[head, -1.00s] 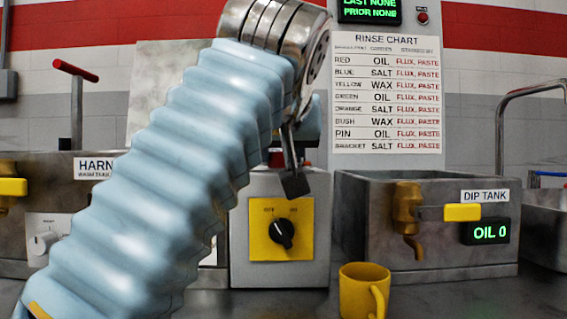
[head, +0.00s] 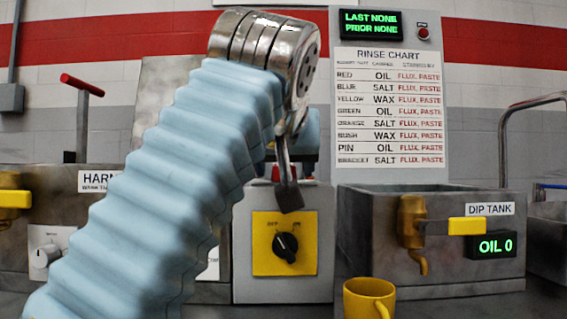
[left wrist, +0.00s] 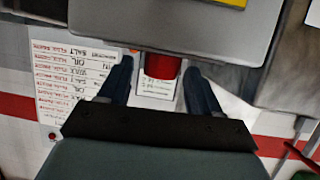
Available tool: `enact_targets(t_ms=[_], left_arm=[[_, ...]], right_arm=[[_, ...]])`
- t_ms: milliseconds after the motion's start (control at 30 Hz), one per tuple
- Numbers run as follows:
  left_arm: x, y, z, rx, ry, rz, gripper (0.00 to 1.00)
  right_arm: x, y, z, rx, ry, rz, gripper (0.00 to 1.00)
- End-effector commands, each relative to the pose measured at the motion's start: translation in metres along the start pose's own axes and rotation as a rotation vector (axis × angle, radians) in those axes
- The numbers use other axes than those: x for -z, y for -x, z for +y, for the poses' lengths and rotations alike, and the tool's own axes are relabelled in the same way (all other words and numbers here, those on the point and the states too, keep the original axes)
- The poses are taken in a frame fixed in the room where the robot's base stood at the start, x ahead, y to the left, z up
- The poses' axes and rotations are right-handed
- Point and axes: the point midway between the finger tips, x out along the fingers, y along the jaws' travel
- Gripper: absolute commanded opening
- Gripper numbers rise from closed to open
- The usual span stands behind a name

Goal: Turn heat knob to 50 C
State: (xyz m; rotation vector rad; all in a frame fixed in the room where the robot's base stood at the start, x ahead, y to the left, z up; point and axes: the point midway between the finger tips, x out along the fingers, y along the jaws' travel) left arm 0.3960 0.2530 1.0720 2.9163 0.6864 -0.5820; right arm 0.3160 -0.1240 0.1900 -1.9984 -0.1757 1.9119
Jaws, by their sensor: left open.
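A black knob (head: 286,246) sits on a yellow plate on the front of a grey box (head: 320,230). A white knob (head: 44,256) is on the left tank's front; I cannot tell from labels which knob is for heat. My left gripper (head: 289,190) hangs above the black knob, partly hidden behind my arm. In the left wrist view the left gripper (left wrist: 157,68) is open, its fingers either side of a red cap (left wrist: 162,66) in the picture; contact is unclear. My right gripper is out of view.
The dip tank (head: 450,268), with a yellow-handled tap and a display reading OIL 0, stands to the right. A yellow mug (head: 368,300) stands in front of it. A red-tipped lever (head: 82,85) rises at the left. A rinse chart (head: 390,108) is behind.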

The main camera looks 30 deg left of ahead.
Motion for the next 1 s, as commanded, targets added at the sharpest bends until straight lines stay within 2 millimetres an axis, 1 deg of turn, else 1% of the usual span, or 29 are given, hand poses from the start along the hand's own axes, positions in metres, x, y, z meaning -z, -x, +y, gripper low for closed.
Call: enact_targets(t_ms=[167, 267, 367, 600, 700, 833, 1000], left_arm=[[0.001, 0.004, 0.000, 0.000, 0.000, 0.002, 0.64], [0.001, 0.017, 0.001, -0.001, 0.000, 0.004, 0.64], [0.002, 0.039, 0.001, -0.001, 0.001, 0.004, 0.64], [0.004, 0.099, 0.001, -0.001, 0.001, 0.004, 0.64], [0.003, 0.118, 0.001, -0.001, -0.001, 0.002, 0.64], [0.002, 0.133, 0.000, -0.001, 0.000, 0.001, 0.64], [0.000, 0.138, 0.000, 0.000, 0.000, -0.001, 0.64]], right_arm=[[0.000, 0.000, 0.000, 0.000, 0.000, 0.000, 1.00], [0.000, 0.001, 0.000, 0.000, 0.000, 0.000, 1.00], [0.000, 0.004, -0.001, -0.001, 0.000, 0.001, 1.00], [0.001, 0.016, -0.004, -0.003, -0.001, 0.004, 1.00], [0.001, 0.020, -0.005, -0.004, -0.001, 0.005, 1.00], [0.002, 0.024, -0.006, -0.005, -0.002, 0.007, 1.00], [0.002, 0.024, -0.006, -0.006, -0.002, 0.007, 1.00]])
